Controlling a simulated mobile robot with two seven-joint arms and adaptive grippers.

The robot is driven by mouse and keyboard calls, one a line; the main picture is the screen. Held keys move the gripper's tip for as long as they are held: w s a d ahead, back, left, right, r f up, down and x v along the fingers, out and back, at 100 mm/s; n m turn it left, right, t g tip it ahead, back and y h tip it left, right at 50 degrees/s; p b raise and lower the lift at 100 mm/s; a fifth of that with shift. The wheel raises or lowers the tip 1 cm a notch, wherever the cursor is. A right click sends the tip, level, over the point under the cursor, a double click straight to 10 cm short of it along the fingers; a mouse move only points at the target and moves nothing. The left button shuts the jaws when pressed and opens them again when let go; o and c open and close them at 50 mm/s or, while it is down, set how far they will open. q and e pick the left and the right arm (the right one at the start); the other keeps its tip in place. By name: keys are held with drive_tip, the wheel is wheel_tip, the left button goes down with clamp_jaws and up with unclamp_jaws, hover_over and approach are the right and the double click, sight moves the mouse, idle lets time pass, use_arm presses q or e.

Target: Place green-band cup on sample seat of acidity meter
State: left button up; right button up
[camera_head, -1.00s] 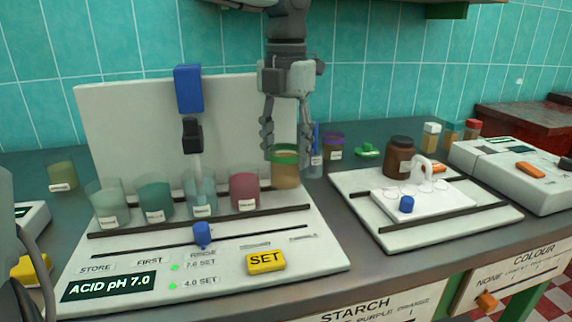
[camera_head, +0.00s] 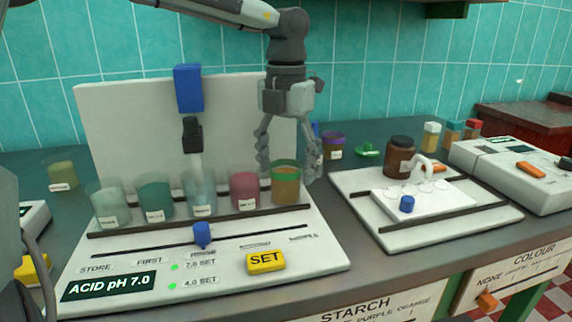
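The green-band cup (camera_head: 286,188), amber with a green band near its rim, stands upright at the right end of the row of cups on the acidity meter (camera_head: 105,250). It appears to rest on the SAMPLE seat, behind the front dark rail. My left gripper (camera_head: 288,170) comes down from above, its fingers spread apart on either side of the cup's upper part, with gaps visible. The gripper is open. The seat surface under the cup is hidden. The meter reads "ACID pH 7.0". My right gripper is not in view.
Several cups stand left of it; the nearest is a red one (camera_head: 244,190). A blue knob (camera_head: 202,234) and yellow SET button (camera_head: 265,262) are in front. A purple-band cup (camera_head: 333,146) stands behind right. A white tray station (camera_head: 430,232) with a brown jar (camera_head: 400,157) is right.

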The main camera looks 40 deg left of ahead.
use_arm(q)
drive_tip(key=shift+r, duration=0.2)
wheel_tip(320, 180, up, 12)
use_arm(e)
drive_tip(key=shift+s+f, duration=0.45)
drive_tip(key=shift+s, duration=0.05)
use_arm(q)
drive_tip(key=shift+f, duration=0.1)
